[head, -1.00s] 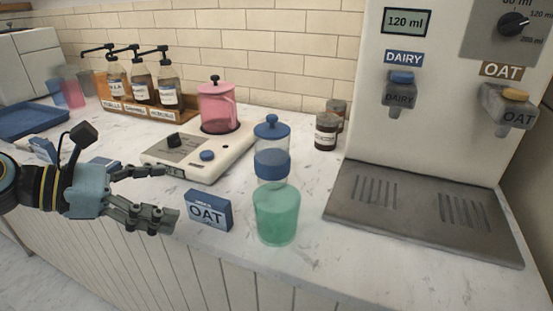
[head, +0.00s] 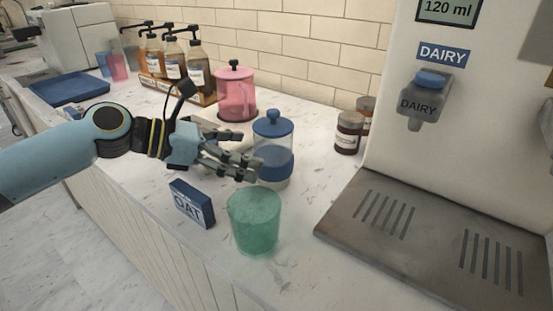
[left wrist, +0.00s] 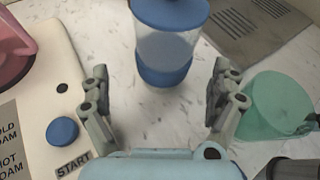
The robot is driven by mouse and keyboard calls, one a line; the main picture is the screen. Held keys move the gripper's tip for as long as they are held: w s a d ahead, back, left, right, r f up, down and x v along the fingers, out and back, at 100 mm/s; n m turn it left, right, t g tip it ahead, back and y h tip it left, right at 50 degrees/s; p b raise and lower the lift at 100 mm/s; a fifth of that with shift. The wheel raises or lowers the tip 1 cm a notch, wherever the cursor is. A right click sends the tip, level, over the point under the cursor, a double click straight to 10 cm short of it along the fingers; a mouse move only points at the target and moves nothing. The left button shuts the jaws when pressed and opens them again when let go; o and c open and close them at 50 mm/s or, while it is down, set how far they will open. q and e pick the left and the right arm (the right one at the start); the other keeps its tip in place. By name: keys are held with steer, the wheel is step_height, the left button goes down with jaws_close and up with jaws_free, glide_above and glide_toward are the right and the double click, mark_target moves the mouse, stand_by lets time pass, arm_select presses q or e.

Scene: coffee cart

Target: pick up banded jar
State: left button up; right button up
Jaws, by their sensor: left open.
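The banded jar (head: 273,165) is clear with a blue lid and a blue band round its lower part. It stands upright on the marble counter (head: 310,265), behind the green cup. My left gripper (head: 252,162) is open and empty, beside the jar on its left, with fingers pointing at it. In the left wrist view, the jar (left wrist: 168,48) stands just beyond the two spread fingertips (left wrist: 160,78), in line with the gap between them.
Small dark jars (head: 348,132) and the dispenser tray (head: 400,245) are to the right.

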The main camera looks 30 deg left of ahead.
mark_target(275, 159)
arm_select(q)
steer(key=shift+w+d+f, duration=0.2)
steer(key=shift+w+d, duration=0.2)
steer(key=shift+w, duration=0.05)
steer(key=shift+w+d+f, duration=0.35)
steer(key=shift+d, duration=0.1)
steer(key=x, duration=0.4)
steer(key=shift+s+d+f, duration=0.1)
steer(key=shift+d+f, duration=0.15)
steer(key=shift+f, duration=0.1)
arm_select(e)
steer(key=shift+w+d+f, duration=0.1)
steer(key=shift+w+d, duration=0.25)
steer(key=shift+d, duration=0.15)
arm_select(q)
steer(key=shift+c, duration=0.2)
steer(key=shift+r, duration=0.1)
steer(key=c, duration=1.7)
arm_select(e)
steer(key=shift+a, duration=0.2)
arm_select(q)
steer(key=shift+r, duration=0.1)
steer(key=shift+c, duration=0.2)
